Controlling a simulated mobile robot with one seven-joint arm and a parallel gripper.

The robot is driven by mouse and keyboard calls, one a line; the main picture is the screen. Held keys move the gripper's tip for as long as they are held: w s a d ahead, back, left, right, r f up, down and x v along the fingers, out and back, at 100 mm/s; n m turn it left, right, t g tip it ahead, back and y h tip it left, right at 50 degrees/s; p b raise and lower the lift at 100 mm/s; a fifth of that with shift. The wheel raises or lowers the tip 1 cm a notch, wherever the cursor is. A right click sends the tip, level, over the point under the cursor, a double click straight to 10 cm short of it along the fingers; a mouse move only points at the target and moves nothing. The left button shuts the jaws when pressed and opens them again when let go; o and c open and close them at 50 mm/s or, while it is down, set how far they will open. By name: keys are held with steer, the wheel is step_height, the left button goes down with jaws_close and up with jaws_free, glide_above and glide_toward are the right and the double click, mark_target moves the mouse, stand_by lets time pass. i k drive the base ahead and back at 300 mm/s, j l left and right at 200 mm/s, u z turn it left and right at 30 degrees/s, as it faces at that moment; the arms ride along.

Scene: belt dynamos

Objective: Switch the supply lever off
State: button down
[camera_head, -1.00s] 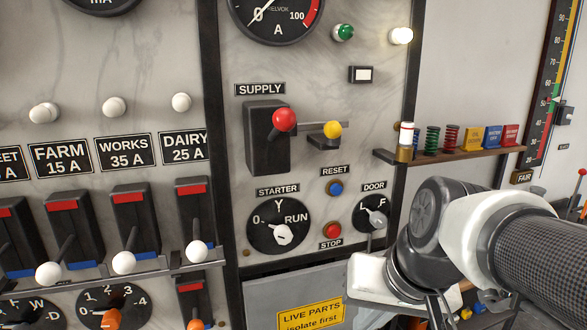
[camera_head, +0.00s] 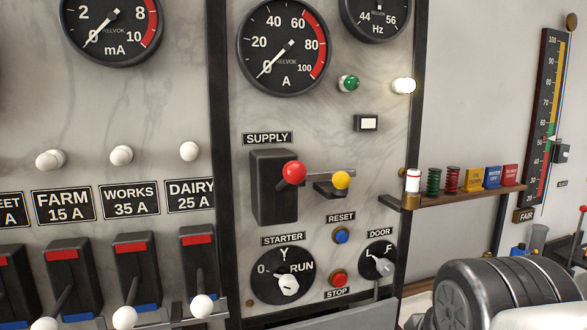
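The supply lever (camera_head: 293,173) has a red ball knob on a short dark arm. It stands out from a black switch box (camera_head: 272,205) under the SUPPLY label (camera_head: 267,138). The knob sits near the box's upper right. A yellow knob (camera_head: 341,180) on a small grey bracket is just right of it, apart from the red knob.
The door knob (camera_head: 378,263), blue reset button (camera_head: 342,235) and red stop button (camera_head: 339,278) are below the lever. A wooden shelf (camera_head: 465,197) with fuses and tags juts out at right. Feeder switches (camera_head: 139,270) fill the lower left.

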mark_target(295, 172)
steer(key=i+l, duration=0.15)
steer(key=l, duration=0.2)
steer(key=i+l, duration=0.15)
steer(key=l, duration=0.25)
steer(key=i+l, duration=0.15)
steer(key=l, duration=0.2)
steer(key=i+l, duration=0.15)
steer(key=l, duration=0.2)
steer(key=i+l, duration=0.15)
steer(key=l, duration=0.2)
steer(key=u, duration=1.35)
